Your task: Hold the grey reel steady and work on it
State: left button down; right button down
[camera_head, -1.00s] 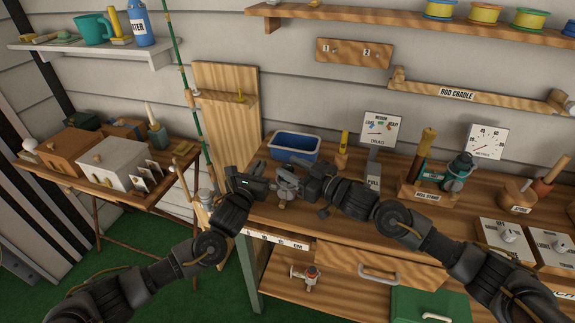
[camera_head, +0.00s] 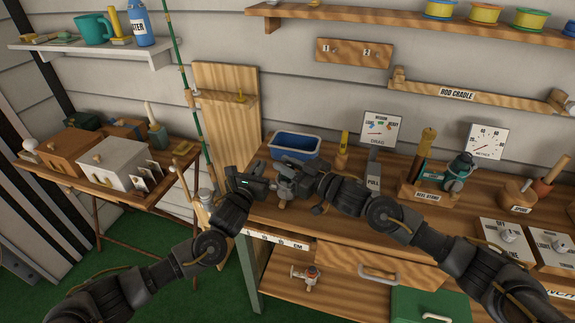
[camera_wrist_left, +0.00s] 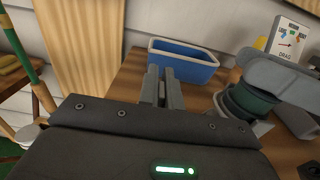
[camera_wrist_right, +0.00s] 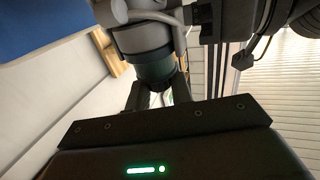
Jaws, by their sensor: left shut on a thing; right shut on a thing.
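The grey reel (camera_head: 286,190) is held between my two grippers at the workbench's front left, partly hidden by them. My left gripper (camera_head: 268,184) comes at it from the left; its narrow jaws are close together, and their contact is hard to see. In the left wrist view the reel's dark green spool (camera_wrist_left: 247,104) shows right of the left fingers (camera_wrist_left: 161,85). My right gripper (camera_head: 300,186) is at the reel's right side. In the right wrist view its fingers (camera_wrist_right: 158,95) close at the reel's dark green end, below the grey body (camera_wrist_right: 140,38).
A blue bin (camera_head: 295,142) stands just behind the grippers. A drag gauge (camera_head: 380,129) and the teal reel (camera_head: 460,167) on its stand are to the right. A side table (camera_head: 75,178) with boxes and a green rod (camera_head: 187,75) are left.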

jog(key=shift+n+g+y, duration=0.3)
jog(key=shift+g, duration=0.1)
jog(key=n+g+y, duration=0.1)
jog(key=n+g, duration=0.1)
jog(key=g, duration=0.2)
jog(key=n+g+y, duration=0.2)
jog(key=n+g, duration=0.1)
jog(key=shift+w+g, duration=0.1)
jog(key=shift+g, duration=0.3)
jog(key=n+g, duration=0.1)
jog(key=g, duration=0.1)
jog(key=n+g, duration=0.1)
jog(key=g, duration=0.1)
jog(key=n+g, duration=0.2)
jog(key=shift+s+a+f, duration=0.15)
jog(key=shift+s+a, duration=0.05)
jog(key=shift+a, duration=0.05)
jog(key=shift+w+n+g, duration=0.1)
jog(key=shift+n+g, duration=0.6)
jog(key=shift+g, duration=0.2)
jog(key=shift+d+n+g+h, duration=0.15)
jog(key=shift+n+g+h, duration=0.3)
jog(key=shift+g, duration=0.25)
jog(key=c, duration=1.3)
grip_release()
jog(key=shift+o, duration=0.2)
jog(key=shift+r, duration=0.2)
